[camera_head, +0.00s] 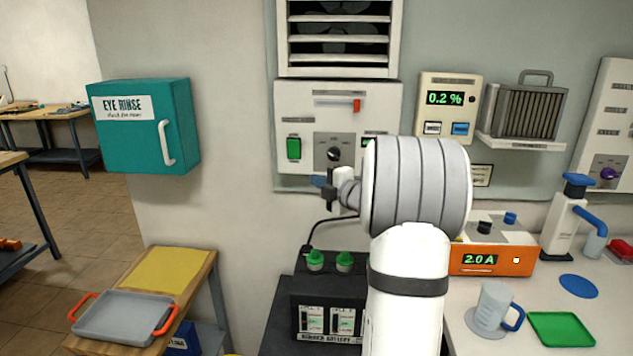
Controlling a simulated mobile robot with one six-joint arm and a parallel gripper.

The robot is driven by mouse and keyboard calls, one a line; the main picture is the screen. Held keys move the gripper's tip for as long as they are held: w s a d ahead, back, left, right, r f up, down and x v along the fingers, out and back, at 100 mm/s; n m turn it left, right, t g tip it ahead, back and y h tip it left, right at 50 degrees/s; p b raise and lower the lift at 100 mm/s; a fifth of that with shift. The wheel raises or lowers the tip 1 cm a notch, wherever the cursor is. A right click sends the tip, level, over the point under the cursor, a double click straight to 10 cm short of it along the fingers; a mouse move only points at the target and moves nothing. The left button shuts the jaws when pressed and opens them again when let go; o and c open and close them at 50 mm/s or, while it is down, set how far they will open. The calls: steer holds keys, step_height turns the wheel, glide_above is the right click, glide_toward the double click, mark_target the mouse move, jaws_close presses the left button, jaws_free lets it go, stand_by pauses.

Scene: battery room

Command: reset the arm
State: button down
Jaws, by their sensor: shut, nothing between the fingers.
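My arm rises from the bottom centre, and its large white and grey link stands in front of the wall panel. My gripper (328,190) is small and dark, at the left end of the arm, in front of the lower edge of the white fan control panel (290,110). It points left, is shut and holds nothing. The panel has a red lever (356,105), a green switch (294,148) and a black knob (334,154). The arm hides part of the panel's right side.
A battery (325,290) with green caps stands below my gripper. An orange charger (500,259), a mug (495,305) and a green tray (560,329) are on the right bench. A teal eye rinse cabinet (185,125) hangs left. A grey tray (125,315) lies on a wooden stand.

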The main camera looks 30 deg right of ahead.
steer(key=shift+r, duration=0.1)
steer(key=s+a+f+m+g+h, duration=0.1)
steer(key=s+a+f+m+g, duration=0.2)
steer(key=s+a+m, duration=0.3)
steer(key=s+a+f+m+g+h, duration=0.1)
steer(key=s+a+f+m+g, duration=0.3)
steer(key=s+a, duration=0.7)
steer(key=s+a+f+m+g+h, duration=0.1)
steer(key=s+a+f+m+g, duration=0.3)
steer(key=s, duration=1.3)
steer(key=a+m+g, duration=0.3)
steer(key=a+m, duration=0.1)
steer(key=m, duration=0.1)
steer(key=shift+a+f, duration=0.2)
steer(key=shift+s+d, duration=0.1)
